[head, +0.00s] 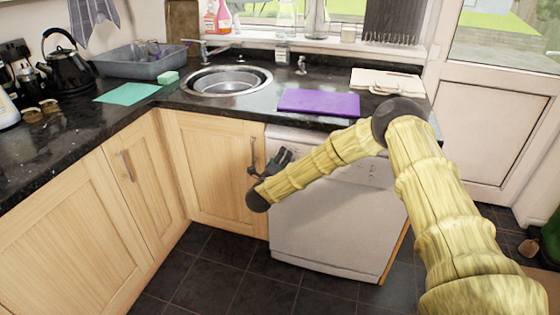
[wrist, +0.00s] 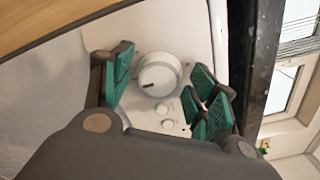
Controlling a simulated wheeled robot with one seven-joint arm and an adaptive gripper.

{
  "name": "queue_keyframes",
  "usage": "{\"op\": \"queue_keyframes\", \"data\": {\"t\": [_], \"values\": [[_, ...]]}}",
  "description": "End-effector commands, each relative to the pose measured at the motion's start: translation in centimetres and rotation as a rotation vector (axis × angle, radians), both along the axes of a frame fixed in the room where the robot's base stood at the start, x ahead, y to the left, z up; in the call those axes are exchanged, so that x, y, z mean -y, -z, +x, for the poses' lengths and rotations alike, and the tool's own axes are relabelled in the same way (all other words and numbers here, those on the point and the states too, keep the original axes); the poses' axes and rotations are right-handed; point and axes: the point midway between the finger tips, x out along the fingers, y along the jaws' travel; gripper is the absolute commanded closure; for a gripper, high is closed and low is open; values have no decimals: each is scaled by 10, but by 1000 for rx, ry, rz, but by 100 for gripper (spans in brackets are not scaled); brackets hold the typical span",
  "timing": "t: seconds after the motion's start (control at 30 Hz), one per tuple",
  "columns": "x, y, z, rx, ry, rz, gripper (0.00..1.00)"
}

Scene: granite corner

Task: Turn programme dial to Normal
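The white dishwasher (head: 325,225) stands under the counter with its door shut. Its programme dial (wrist: 159,76) is a round white knob with a short dark pointer mark, seen in the wrist view. I cannot read any programme names around it. My gripper (wrist: 158,88) is open, with its green-padded fingers on either side of the dial and gaps to it on both sides. Whether the fingertips reach the dial's depth is unclear. In the head view my gripper (head: 270,163) is at the dishwasher's upper left, and the dial is hidden there.
Small white buttons (wrist: 165,115) sit beside the dial. The dark counter edge (head: 340,128) runs just above the panel. A cupboard door handle (head: 253,155) is close left of my gripper. The floor (head: 215,275) in front is clear.

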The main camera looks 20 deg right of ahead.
Motion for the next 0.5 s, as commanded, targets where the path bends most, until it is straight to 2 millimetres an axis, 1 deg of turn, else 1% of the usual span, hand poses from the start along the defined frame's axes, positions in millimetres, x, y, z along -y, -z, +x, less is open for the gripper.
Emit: {"op": "queue_keyframes", "data": {"t": [0.33,0.43,0.5], "values": [[-1,0,-2,0,0,0,38],[-5,1,-7,-1,-1,1,38],[-10,1,-15,-1,-1,1,38]]}}
